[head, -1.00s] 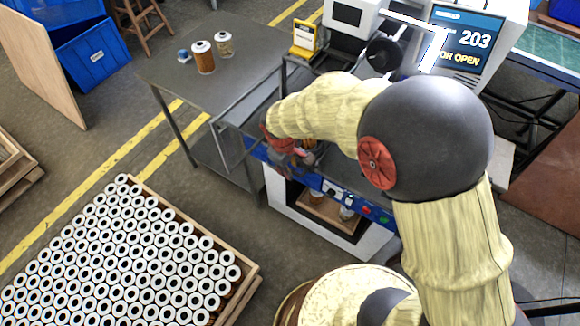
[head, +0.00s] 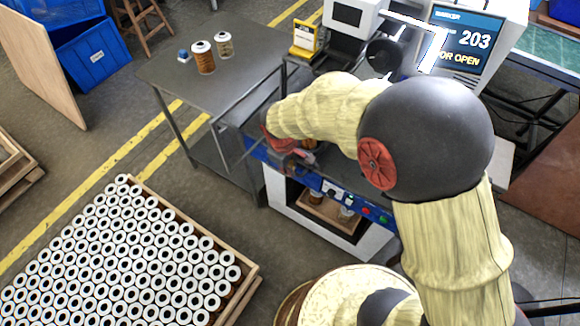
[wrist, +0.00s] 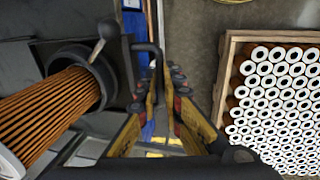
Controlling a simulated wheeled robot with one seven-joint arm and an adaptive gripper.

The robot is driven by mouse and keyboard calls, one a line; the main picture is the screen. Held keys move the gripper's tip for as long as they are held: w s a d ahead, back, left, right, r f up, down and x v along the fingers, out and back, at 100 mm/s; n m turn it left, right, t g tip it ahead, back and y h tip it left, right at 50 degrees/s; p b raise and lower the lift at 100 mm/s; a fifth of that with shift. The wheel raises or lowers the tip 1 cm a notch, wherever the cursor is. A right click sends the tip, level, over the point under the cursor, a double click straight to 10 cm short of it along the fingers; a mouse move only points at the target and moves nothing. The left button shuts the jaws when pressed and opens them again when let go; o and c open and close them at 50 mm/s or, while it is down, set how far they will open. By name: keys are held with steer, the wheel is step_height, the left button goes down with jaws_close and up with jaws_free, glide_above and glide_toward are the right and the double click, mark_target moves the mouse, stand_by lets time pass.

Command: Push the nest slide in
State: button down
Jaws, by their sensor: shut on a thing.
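In the wrist view my gripper (wrist: 164,88) has its two fingers on either side of a dark bent bar handle (wrist: 150,48), and is closed on it. The handle joins the dark nest slide (wrist: 122,75) on the left. An orange pleated filter cartridge (wrist: 50,108) lies in the nest, its far end inside a dark round cup (wrist: 92,80) with a knobbed lever (wrist: 108,30). In the head view my arm hides most of the slide and the nest; the grip there is small and partly covered.
A wooden crate of white-ended cartridges (head: 250,274) stands on the floor at the lower left. A grey table (head: 170,72) with two cartridges is behind. The machine's screen (head: 468,42) reads 203 and, partly hidden, "OR OPEN". Buttons (head: 368,210) line the blue front panel.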

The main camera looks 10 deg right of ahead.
steer(key=w+d+p, duration=0.1)
steer(key=w+d, duration=0.2)
steer(key=w+d+p, duration=0.1)
steer(key=w+d, duration=0.1)
steer(key=w, duration=0.2)
steer(key=w+d+p, duration=0.1)
steer(key=w+d, duration=0.2)
steer(key=w, duration=0.1)
steer(key=shift+d, duration=0.3)
steer(key=c, duration=2.6)
jaws_free()
steer(key=shift+o, duration=0.6)
steer(key=shift+s+f, duration=0.1)
steer(key=o, duration=0.5)
steer(key=shift+o, duration=0.3)
